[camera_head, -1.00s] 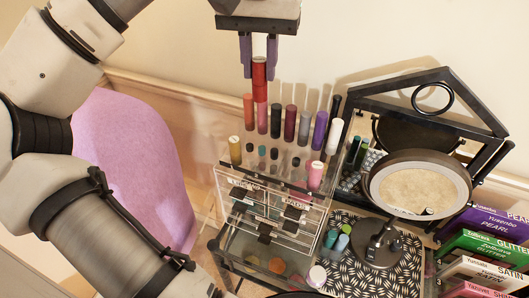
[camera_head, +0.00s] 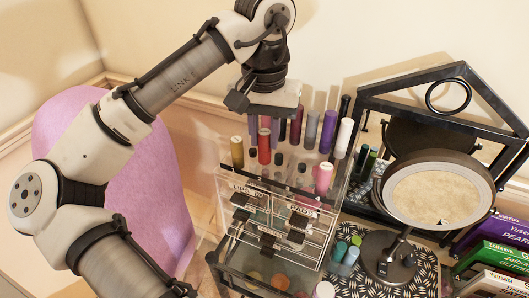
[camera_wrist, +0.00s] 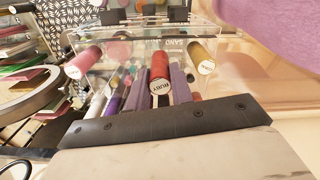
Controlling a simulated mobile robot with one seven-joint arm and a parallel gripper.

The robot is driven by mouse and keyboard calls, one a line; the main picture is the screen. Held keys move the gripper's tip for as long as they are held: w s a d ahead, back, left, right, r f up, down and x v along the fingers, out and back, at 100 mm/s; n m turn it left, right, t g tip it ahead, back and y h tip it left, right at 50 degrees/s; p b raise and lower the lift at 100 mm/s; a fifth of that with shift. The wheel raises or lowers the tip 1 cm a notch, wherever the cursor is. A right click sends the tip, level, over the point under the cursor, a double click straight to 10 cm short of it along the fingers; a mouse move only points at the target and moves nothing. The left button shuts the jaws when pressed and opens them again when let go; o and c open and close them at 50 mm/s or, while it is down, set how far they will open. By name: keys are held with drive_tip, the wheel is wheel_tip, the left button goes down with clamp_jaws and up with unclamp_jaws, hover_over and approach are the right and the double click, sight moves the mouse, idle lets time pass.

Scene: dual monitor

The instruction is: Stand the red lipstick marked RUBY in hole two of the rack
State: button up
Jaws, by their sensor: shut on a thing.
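The red lipstick (camera_head: 264,146) is upright between my gripper's fingers, over the front part of the clear rack (camera_head: 225,178). Its round end faces the wrist camera (camera_wrist: 160,87) with a label that seems to read RUBY, upside down. My gripper (camera_head: 264,128) is shut on it; the two purple fingers flank it in the wrist view (camera_wrist: 160,82). A gold lipstick (camera_head: 237,151) stands just left of it and a pink one (camera_head: 323,178) to the right. The lipstick's lower end is hidden, so I cannot tell whether it is seated in a hole.
Taller lipsticks stand in the row behind: maroon (camera_head: 296,124), grey (camera_head: 311,130), purple (camera_head: 328,132) and white (camera_head: 343,138). My gripper hides part of that row. A pink chair (camera_head: 75,135) is at left.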

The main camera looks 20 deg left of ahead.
sight(264, 148)
drive_tip(key=shift+f+b, duration=1.6)
drive_tip(key=shift+f, duration=0.1)
drive_tip(key=shift+f, duration=0.2)
drive_tip(key=o, duration=0.9)
drive_tip(key=shift+o, duration=0.2)
drive_tip(key=shift+r, duration=0.1)
